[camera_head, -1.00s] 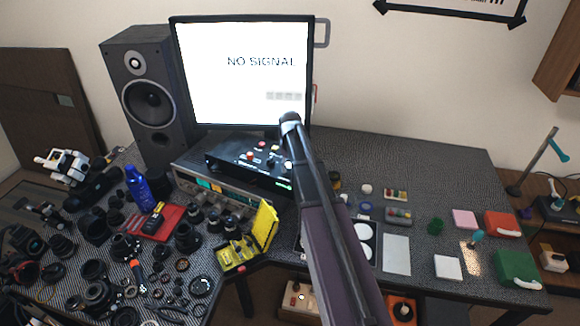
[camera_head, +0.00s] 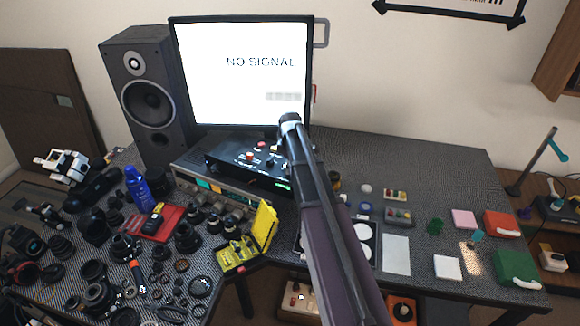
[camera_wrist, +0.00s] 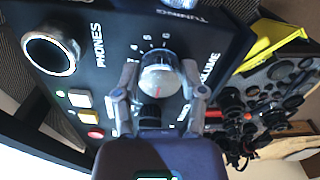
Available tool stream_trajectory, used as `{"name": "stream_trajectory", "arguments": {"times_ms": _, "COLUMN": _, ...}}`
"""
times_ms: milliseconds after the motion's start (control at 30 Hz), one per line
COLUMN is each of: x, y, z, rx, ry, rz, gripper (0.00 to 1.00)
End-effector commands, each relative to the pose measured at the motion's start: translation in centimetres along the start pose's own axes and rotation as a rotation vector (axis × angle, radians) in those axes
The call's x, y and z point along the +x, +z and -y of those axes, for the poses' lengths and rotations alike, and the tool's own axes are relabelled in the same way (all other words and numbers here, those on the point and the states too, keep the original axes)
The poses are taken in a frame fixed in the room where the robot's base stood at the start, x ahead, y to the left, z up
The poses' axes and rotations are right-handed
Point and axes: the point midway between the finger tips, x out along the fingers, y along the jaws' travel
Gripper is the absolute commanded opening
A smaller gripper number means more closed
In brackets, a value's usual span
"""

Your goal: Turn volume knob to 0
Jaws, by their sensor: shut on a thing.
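The volume knob (camera_wrist: 160,82) is a round silvery knob with a red pointer line, seen in the wrist view on a black panel with a number scale and the word VOLUME beside it. My gripper (camera_wrist: 158,92) is at the knob, with one finger on each side, shut on it. The red line runs roughly along the picture's vertical; which number it marks I cannot tell. In the head view the black radio box (camera_head: 235,172) stands below the monitor, and my arm hides its right part, the knob and my gripper's fingers.
The PHONES socket (camera_wrist: 50,50) and several small buttons (camera_wrist: 88,116) sit left of the knob. A tuning knob is partly in view at the top. The monitor (camera_head: 240,75) stands behind the box, a yellow case (camera_head: 264,226) in front. Lenses crowd the table's left.

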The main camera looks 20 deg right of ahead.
Motion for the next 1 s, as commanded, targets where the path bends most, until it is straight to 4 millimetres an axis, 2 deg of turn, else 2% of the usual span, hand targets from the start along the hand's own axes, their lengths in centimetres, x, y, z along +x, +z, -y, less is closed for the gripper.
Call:
{"name": "stream_trajectory", "arguments": {"times_ms": 600, "x": 0.05, "y": 0.10, "z": 0.20, "rx": -0.058, "ry": -0.004, "rz": 0.002, "gripper": 0.06}}
{"name": "stream_trajectory", "arguments": {"times_ms": 633, "x": 0.05, "y": 0.10, "z": 0.20, "rx": -0.058, "ry": -0.004, "rz": 0.002, "gripper": 0.62}}
{"name": "stream_trajectory", "arguments": {"times_ms": 700, "x": 0.04, "y": 0.09, "z": 0.18, "rx": -0.058, "ry": -0.004, "rz": 0.002, "gripper": 0.83}}
{"name": "stream_trajectory", "arguments": {"times_ms": 733, "x": 0.04, "y": 0.08, "z": 0.16, "rx": -0.057, "ry": -0.004, "rz": 0.002, "gripper": 0.88}}
{"name": "stream_trajectory", "arguments": {"times_ms": 1000, "x": 0.02, "y": 0.03, "z": 0.06, "rx": -0.056, "ry": -0.001, "rz": 0.001, "gripper": 0.88}}
